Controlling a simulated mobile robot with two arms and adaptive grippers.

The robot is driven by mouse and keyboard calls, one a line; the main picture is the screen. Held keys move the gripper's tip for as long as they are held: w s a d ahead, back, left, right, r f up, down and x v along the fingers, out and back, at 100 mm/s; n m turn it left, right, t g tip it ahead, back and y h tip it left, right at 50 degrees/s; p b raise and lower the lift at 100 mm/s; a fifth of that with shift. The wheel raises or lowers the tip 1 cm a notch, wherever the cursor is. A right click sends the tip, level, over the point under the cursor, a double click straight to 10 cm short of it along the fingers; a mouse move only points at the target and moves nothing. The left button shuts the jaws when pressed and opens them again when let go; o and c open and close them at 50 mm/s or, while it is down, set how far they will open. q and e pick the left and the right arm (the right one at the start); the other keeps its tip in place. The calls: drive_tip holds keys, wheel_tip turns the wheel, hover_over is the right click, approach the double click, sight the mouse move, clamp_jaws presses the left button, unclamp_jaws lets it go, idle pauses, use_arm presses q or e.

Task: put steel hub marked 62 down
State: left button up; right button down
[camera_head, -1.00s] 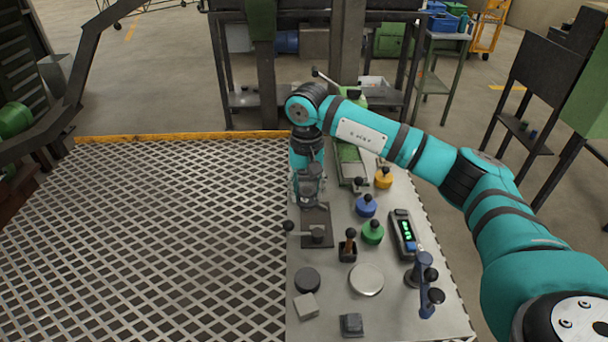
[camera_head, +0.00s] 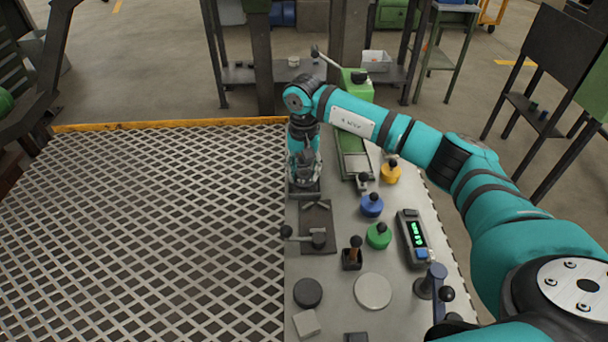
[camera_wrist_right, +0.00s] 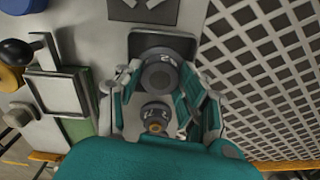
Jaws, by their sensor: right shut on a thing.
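My right gripper (camera_head: 304,182) points down near the far left edge of the bench, just beyond a flat dark plate (camera_head: 317,215) with a ball-ended lever. In the right wrist view the gripper (camera_wrist_right: 158,82) is shut on a round dark steel hub (camera_wrist_right: 159,76). Its marking appears upside down and is hard to read. The hub is over a dark square pad (camera_wrist_right: 143,40), which shows around it; I cannot tell whether it touches. In the head view the fingers mostly hide the hub. My left gripper is out of view.
Blue (camera_head: 372,205), green (camera_head: 379,236) and yellow (camera_head: 391,172) knobbed pieces stand right of the plate, near a digital meter (camera_head: 413,238). A black disc (camera_head: 308,293) and pale disc (camera_head: 373,291) lie nearer. Perforated grating (camera_head: 150,230) stretches to the left.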

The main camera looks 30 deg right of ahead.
drive_tip(key=shift+f, duration=1.05)
drive_tip(key=c, duration=1.2)
unclamp_jaws()
drive_tip(key=o, duration=0.4)
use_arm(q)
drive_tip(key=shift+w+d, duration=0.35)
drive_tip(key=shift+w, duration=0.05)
